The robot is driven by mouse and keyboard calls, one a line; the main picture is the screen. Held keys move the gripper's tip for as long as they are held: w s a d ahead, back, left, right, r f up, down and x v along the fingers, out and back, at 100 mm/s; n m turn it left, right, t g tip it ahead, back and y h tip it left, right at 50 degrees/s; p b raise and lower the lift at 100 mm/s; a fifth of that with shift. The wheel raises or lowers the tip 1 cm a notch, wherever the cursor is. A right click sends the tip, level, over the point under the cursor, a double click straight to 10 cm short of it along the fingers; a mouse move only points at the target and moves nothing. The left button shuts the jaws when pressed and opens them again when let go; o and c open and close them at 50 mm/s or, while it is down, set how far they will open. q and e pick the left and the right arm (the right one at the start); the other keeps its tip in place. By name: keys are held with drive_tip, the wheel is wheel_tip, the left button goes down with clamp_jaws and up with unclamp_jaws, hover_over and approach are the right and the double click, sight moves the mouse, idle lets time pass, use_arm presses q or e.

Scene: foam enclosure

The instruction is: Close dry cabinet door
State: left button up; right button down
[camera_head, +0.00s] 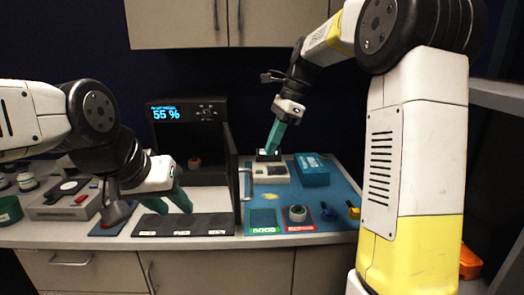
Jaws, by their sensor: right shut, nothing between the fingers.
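The dry cabinet (178,115) is a black box on the counter with a lit display reading 55 %. Its dark door (232,185) stands open, swung out toward the front from the right side and seen nearly edge-on. A pale handle (246,184) is on the door's right face. A small round object (194,162) sits inside the cabinet. My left gripper (168,202) has teal fingers spread apart, empty, in front of the cabinet and left of the door. My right gripper (273,146) is shut and empty, pointing down right of the door, apart from the handle.
A dark labelled tray (190,225) lies before the cabinet. On the blue mat (335,186) right of the door are a white device (270,172), a teal box (312,170) and a round item (297,213). A grey scale (65,208) stands at left.

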drive_tip(key=s+a+f, duration=0.1)
drive_tip(key=a+f, duration=0.6)
drive_tip(key=shift+f, duration=0.2)
drive_tip(key=shift+s, duration=0.1)
